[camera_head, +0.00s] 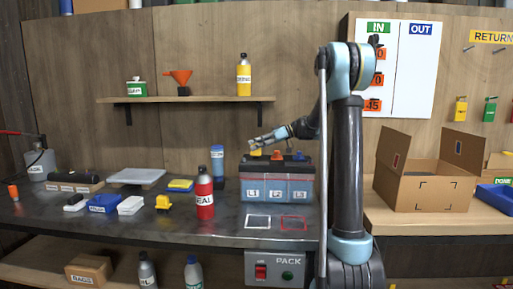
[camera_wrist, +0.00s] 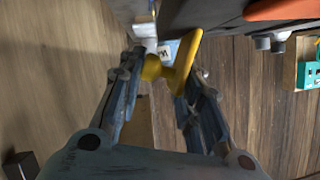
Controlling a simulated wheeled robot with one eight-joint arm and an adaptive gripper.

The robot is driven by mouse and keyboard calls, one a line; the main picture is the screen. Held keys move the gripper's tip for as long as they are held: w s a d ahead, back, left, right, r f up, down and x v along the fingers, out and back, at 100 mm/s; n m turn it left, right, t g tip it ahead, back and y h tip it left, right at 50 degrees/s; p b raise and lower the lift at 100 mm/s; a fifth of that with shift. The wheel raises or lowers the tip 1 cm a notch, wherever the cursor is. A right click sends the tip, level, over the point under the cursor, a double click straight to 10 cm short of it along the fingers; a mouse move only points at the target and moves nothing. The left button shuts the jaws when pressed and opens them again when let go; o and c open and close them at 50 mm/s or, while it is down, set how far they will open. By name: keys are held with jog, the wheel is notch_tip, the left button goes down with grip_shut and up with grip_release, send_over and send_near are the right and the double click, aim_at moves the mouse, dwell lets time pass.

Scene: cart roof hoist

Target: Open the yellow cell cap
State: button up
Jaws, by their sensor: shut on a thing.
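The battery-like case (camera_head: 278,188) stands on the dark bench with a black top and a pale front marked L1, L2 and L3. The yellow cap (camera_head: 257,152) is at the left end of its top, above L1. It also shows in the wrist view (camera_wrist: 183,66) as a knob with a wide flange. My gripper (camera_head: 254,145) reaches in from the right, and its fingers (camera_wrist: 155,72) are shut on the yellow cap's knob. Whether the cap is seated or lifted is hard to tell.
A red SEAL bottle (camera_head: 204,198) and a blue-capped bottle (camera_head: 217,160) stand left of the case. White and red outlines (camera_head: 293,223) mark the bench in front. A shelf (camera_head: 185,99) hangs above. An open cardboard box (camera_head: 425,182) is at right.

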jog(key=shift+w, duration=0.15)
jog(key=o, duration=0.9)
jog(key=v, duration=1.2)
